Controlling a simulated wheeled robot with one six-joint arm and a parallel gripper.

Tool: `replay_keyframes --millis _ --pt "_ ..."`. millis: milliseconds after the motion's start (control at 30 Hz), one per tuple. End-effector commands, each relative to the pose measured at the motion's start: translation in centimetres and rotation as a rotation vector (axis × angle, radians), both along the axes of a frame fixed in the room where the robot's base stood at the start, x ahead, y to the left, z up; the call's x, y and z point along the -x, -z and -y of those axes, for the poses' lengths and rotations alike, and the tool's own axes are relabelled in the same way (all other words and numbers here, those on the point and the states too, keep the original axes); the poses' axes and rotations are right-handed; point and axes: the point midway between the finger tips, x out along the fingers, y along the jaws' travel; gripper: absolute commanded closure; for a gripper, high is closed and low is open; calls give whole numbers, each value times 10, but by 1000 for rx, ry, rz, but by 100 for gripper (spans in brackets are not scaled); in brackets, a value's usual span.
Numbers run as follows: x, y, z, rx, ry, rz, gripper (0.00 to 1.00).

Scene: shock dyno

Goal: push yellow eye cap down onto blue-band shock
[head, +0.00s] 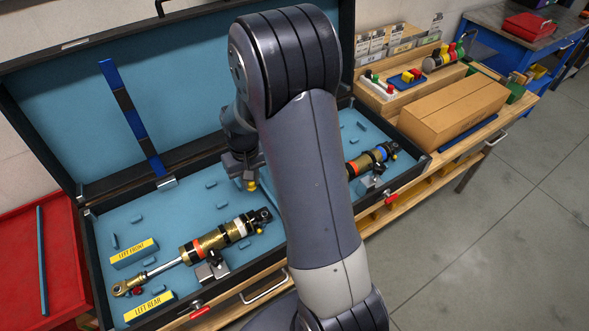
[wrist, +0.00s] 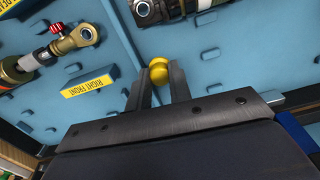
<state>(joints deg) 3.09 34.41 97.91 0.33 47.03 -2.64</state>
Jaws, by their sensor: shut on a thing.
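My gripper (wrist: 157,76) is shut on the yellow eye cap (wrist: 159,71), which sits between the fingertips. In the head view my gripper (head: 248,178) holds the cap (head: 251,186) above the blue foam, apart from any shock. The blue-band shock (head: 382,155) lies in the right part of the case, with my arm hiding its left portion. In the wrist view a gold shock eye (wrist: 83,35) with a red knob shows at upper left, beside a RIGHT FRONT label (wrist: 88,82); no blue band shows there.
A white-band shock (head: 217,237) lies in the left part of the open case (head: 205,195); its dark end (wrist: 160,10) is near my gripper in the wrist view. A cardboard box (head: 455,108) and a rack of small parts (head: 385,95) stand right of the case.

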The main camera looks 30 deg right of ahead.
Motion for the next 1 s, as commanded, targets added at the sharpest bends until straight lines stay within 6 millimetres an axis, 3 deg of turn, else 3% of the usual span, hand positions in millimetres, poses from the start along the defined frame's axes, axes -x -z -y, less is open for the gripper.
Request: replay_keyframes --millis 200,367,667,1000 --pt "37 -30 64 -4 49 42 100" --pt "61 -49 90 -2 64 60 100" --pt "69 -47 97 -2 65 63 100" --pt "67 -16 96 -2 65 62 100"
